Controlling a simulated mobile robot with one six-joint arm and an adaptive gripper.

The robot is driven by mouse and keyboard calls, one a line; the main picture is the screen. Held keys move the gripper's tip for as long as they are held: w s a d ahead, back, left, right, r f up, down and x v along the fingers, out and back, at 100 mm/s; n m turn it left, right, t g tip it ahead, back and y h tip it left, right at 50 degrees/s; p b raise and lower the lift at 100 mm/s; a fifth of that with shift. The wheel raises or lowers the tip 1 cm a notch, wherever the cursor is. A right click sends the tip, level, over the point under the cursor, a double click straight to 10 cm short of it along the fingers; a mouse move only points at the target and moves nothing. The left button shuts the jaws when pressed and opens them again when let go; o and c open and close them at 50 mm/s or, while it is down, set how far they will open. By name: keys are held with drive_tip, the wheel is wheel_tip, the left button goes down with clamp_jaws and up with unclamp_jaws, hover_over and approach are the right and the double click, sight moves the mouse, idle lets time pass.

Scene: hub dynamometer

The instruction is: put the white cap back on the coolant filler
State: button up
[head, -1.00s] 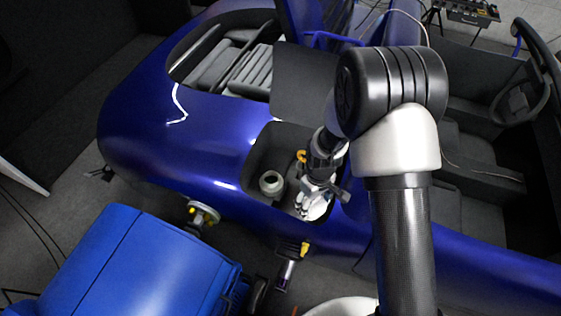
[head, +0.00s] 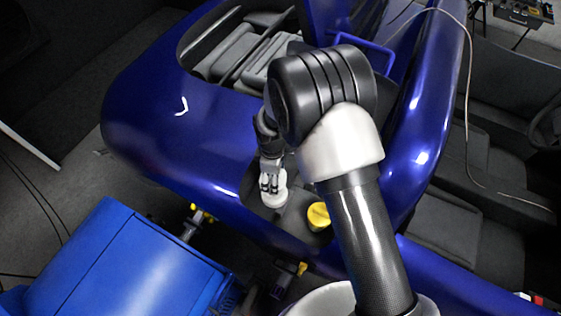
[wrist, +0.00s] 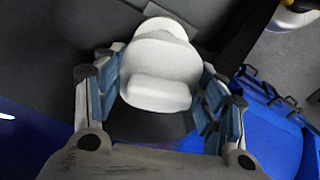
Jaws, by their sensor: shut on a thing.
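My gripper (head: 269,186) is over the recess in the blue car body, pointing down. It is shut on the white cap (head: 274,202). In the wrist view the cap (wrist: 160,72), with its raised grip bar, sits between the blue finger pads. A second pale rounded part (wrist: 165,29) shows just beyond the cap there; it may be the coolant filler's neck, mostly hidden behind the cap. In the head view the filler's opening is hidden at the cap and gripper. I cannot tell whether cap and neck touch.
A yellow cap (head: 319,216) stands in the recess to the right of the white cap. The blue car body (head: 165,135) surrounds the recess. A blue box-shaped unit (head: 125,265) stands at the lower left, with yellow-tipped fittings (head: 197,212) between it and the car.

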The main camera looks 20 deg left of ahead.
drive_tip(key=shift+w+f, duration=0.1)
drive_tip(key=shift+w, duration=0.1)
drive_tip(key=shift+s+f+b, duration=0.3)
drive_tip(key=shift+f+b, duration=0.25)
drive_tip(key=shift+f, duration=0.15)
drive_tip(key=shift+w+f+b, duration=0.1)
drive_tip(key=shift+f+b, duration=1.15)
drive_tip(key=shift+f, duration=0.8)
drive_tip(key=shift+d, duration=0.15)
drive_tip(key=shift+f+b, duration=0.55)
drive_tip(key=shift+f, duration=0.05)
drive_tip(key=o, duration=0.8)
drive_tip(key=shift+r, duration=0.15)
